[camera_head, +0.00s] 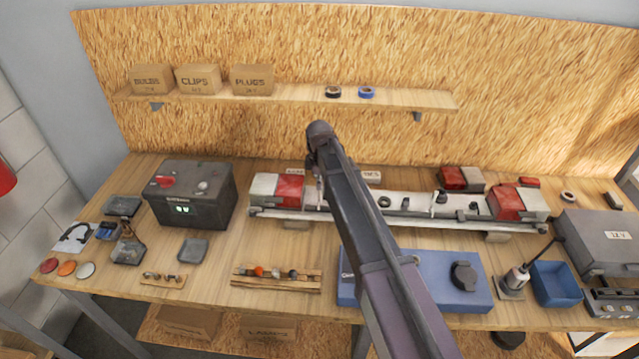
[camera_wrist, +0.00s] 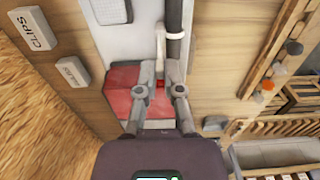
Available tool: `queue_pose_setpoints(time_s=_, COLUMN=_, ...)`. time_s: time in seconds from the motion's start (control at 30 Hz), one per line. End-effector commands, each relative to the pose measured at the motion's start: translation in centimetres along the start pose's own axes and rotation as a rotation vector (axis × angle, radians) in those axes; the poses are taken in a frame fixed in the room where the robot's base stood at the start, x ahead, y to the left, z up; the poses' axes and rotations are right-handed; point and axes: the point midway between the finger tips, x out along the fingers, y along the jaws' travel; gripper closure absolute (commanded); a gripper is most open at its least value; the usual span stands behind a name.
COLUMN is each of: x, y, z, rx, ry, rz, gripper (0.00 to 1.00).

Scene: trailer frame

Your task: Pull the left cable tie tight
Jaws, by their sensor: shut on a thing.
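The left cable tie (camera_wrist: 158,42) is a thin white strap in the wrist view, beside and partly around the dark cable (camera_wrist: 174,18). My gripper (camera_wrist: 160,78) is shut at the strap's near end, its fingers close together. The fingers hide the gripped part, and how tight the loop is cannot be told. The cable runs along the pale trailer bar (camera_head: 345,206) in the head view. My arm hides most of the gripper and the tie there.
A red and white lamp (camera_head: 289,190) is at the bar's left end, close under my fingers. Another lamp (camera_head: 508,202) is at the right end. A dark battery box (camera_head: 190,196) stands left, a blue mat (camera_head: 430,265) in front, and a shelf (camera_head: 290,93) above.

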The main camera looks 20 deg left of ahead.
Motion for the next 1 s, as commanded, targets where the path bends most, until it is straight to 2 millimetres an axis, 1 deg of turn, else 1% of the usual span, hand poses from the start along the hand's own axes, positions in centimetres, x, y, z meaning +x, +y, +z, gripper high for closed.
queue_pose_setpoints(time_s=0.07, x=0.03, y=-0.01, z=0.0, rx=0.0, ry=0.0, rz=0.0, gripper=1.0)
queue_pose_setpoints(time_s=0.1, x=0.03, y=-0.01, z=0.0, rx=0.0, ry=0.0, rz=0.0, gripper=0.87)
queue_pose_setpoints(time_s=0.17, x=0.03, y=-0.01, z=-0.01, rx=0.0, ry=0.0, rz=0.0, gripper=0.69)
queue_pose_setpoints(time_s=0.2, x=0.03, y=-0.02, z=0.0, rx=0.0, ry=0.0, rz=0.0, gripper=0.58)
queue_pose_setpoints(time_s=0.23, x=0.03, y=-0.01, z=0.0, rx=0.0, ry=0.0, rz=0.0, gripper=0.54)
queue_pose_setpoints(time_s=0.77, x=0.08, y=-0.01, z=0.0, rx=0.0, ry=0.0, rz=0.0, gripper=0.54)
queue_pose_setpoints(time_s=1.0, x=0.78, y=-0.01, z=0.0, rx=0.0, ry=0.0, rz=0.0, gripper=0.54)
